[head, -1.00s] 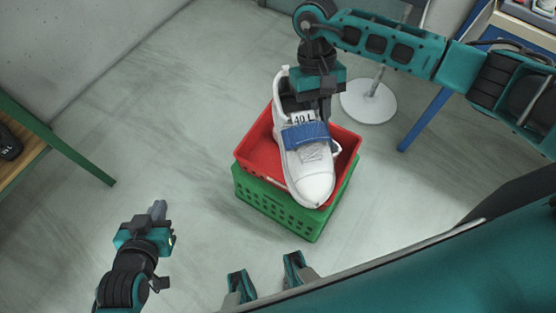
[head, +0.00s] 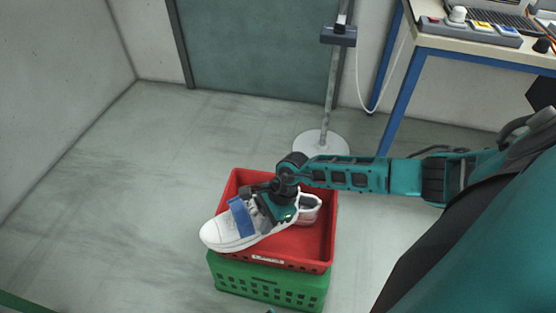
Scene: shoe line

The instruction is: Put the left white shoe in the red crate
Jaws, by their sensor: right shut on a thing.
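The white shoe (head: 221,233) with a blue strap (head: 241,217) lies across the red crate (head: 312,242). Its toe points left and sticks out over the crate's left front corner. Its heel is over the inside of the crate. My right gripper (head: 272,210) is shut on the shoe at its middle and hides part of its opening. I cannot tell whether the shoe touches the crate. The red crate looks empty in the part that shows.
The red crate stands on a green crate (head: 270,286) on the grey floor. A stand with a round white base (head: 321,146) is behind it. A workbench with blue legs (head: 403,95) is at the back right. The floor at left is clear.

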